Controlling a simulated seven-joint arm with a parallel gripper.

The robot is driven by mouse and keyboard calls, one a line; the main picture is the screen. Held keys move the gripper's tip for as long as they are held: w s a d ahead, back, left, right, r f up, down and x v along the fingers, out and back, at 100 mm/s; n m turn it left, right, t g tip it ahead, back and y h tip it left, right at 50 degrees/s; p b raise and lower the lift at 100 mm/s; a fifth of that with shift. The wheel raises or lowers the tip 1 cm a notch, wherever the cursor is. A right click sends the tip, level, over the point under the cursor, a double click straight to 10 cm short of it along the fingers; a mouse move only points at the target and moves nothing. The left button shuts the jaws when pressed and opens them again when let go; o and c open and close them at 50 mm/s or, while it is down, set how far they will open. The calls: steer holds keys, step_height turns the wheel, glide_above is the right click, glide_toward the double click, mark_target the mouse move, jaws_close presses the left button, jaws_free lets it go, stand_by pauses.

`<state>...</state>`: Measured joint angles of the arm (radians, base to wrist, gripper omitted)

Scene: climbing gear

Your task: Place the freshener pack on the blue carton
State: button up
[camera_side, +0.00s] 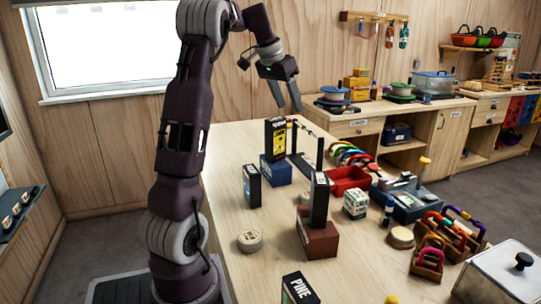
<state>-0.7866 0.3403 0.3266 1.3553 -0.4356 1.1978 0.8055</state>
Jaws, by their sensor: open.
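The blue carton (277,174) stands on the wooden table, and a black pack with a yellow face (278,142) stands upright on top of it. A second black pack with a pale label (252,186) stands on the table left of the carton. A third black pack (319,200) stands on a brown carton (316,238). A dark pack marked PINE (298,290) is at the front edge of the picture. I cannot tell from the labels which is the freshener pack. My gripper (290,108) is open and empty, above the yellow-faced pack and apart from it.
A round tan disc (249,241) lies at the table's left. A dark frame (319,155), a red tray (349,180), a small white-green box (356,203) and carabiner racks (428,262) crowd the right. A grey lidded box (500,275) is front right.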

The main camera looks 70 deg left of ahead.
steer(key=s+d+r+m+h, duration=0.1)
steer(key=s+d, duration=0.1)
steer(key=d, duration=1)
steer(key=s+d+r+m, duration=0.1)
steer(key=d, duration=1)
steer(key=s+d+f+m, duration=0.1)
steer(key=s+d+f, duration=0.3)
steer(key=s+d, duration=0.3)
steer(key=s+d+f+m+t, duration=0.1)
steer(key=s+d+f, duration=0.4)
steer(key=s+d, duration=0.2)
steer(key=shift+s+d, duration=0.2)
steer(key=shift+s, duration=0.75)
steer(key=shift+r, duration=0.1)
